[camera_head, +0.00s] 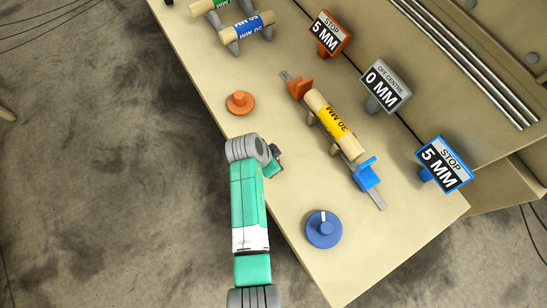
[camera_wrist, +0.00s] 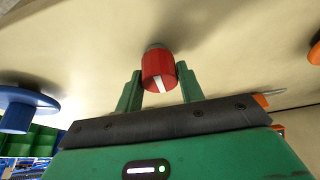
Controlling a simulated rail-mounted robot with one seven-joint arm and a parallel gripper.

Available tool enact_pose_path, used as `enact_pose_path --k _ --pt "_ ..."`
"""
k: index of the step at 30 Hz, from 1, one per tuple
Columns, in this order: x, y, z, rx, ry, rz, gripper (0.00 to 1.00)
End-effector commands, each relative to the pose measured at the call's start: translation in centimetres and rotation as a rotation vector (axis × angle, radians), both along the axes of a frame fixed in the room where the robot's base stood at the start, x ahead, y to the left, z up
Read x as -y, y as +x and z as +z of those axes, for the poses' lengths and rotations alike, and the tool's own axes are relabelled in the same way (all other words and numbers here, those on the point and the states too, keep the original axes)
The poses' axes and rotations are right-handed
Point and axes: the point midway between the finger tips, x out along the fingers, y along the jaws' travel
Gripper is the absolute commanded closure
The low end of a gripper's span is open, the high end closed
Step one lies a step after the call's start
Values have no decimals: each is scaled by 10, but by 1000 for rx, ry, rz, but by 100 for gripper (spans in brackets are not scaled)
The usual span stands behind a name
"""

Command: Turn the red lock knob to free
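The red lock knob (camera_wrist: 158,68) is a short red cylinder with a white line on its end, on the beige panel in the wrist view. The line runs nearly up and down, tilted slightly. My gripper (camera_wrist: 159,74) has its green fingers apart, one to the left and one to the right of the knob. The fingers look close to its sides; I cannot tell whether they touch it. In the head view my gripper (camera_head: 274,160) is over the bench, mostly behind my own wrist, and the red knob cannot be made out there.
On the bench (camera_head: 285,190), an orange knob (camera_head: 240,104) and a blue knob (camera_head: 324,230) stand near the front edge. A yellow-labelled roll (camera_head: 334,122) lies between an orange stop (camera_head: 299,88) and a blue stop (camera_head: 367,175). Signs (camera_head: 384,86) stand behind.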

Motion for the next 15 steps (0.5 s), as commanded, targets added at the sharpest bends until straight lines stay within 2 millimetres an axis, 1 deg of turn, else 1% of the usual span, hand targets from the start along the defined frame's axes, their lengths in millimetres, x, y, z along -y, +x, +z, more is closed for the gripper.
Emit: enact_pose_path --k 1,2,3,4,11,15 --pt "0 0 0 0 0 0 72" --pt "0 0 0 0 0 0 78" --pt "0 0 0 0 0 0 86" --pt "0 0 0 0 0 0 87" --pt "0 0 1 0 0 22 87" --pt "0 0 2 -1 1 80 87"
